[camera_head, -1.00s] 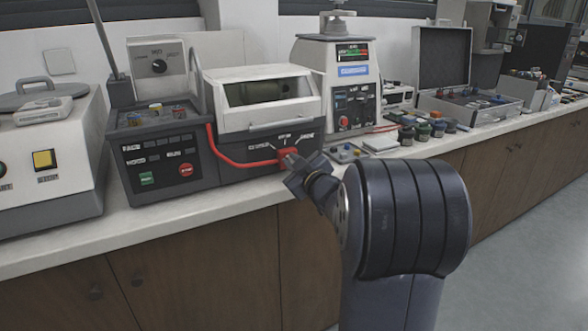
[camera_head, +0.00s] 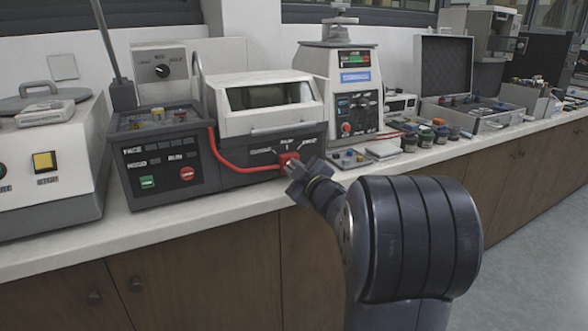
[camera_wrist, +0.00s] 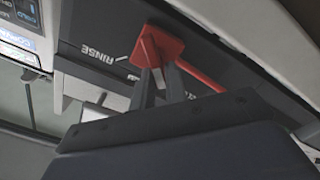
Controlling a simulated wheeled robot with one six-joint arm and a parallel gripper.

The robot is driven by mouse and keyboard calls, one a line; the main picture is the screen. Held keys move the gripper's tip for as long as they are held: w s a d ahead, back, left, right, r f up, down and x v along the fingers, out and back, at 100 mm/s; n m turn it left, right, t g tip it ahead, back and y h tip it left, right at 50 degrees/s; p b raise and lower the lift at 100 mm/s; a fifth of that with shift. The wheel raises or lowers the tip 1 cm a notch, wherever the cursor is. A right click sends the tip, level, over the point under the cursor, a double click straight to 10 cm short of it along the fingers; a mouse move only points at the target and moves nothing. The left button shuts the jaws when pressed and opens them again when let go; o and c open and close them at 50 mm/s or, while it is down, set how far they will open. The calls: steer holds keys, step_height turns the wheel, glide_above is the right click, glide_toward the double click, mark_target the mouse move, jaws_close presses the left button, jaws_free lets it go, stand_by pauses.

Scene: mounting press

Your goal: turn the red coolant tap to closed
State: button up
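The red coolant tap (camera_head: 288,160) sits low on the front of the white-and-grey machine (camera_head: 262,125), at the end of a red hose (camera_head: 232,161). Small labels and marks lie around it, too blurred to read in the head view. In the wrist view the tap (camera_wrist: 158,46) is a red block beside the label "RINSE"; which mark it points to is unclear. My gripper (camera_head: 297,168) is at the tap. In the wrist view its two narrow fingers (camera_wrist: 161,76) reach the tap's near edge with a small gap between them. Whether they clamp it is hidden.
A control box (camera_head: 160,160) with green and red buttons stands left of the machine. A press (camera_head: 340,85) stands to its right, with a small tray (camera_head: 350,158) and several jars (camera_head: 425,136) near it. The counter's front strip (camera_head: 215,200) is clear.

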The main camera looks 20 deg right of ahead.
steer(key=o, duration=0.3)
steer(key=shift+d+f, duration=0.1)
steer(key=shift+f, duration=0.1)
steer(key=shift+o, duration=0.6)
steer(key=shift+r, duration=0.1)
steer(key=shift+s, duration=0.1)
steer(key=s+p, duration=0.1)
steer(key=s, duration=0.9)
steer(key=shift+s+d+p, duration=0.15)
steer(key=shift+s+p, duration=0.15)
steer(key=shift+s, duration=0.05)
steer(key=shift+w, duration=0.15)
steer(key=w+b, duration=0.1)
steer(key=w, duration=0.9)
steer(key=shift+a, duration=0.2)
steer(key=shift+w+b, duration=0.3)
steer(key=shift+r, duration=0.15)
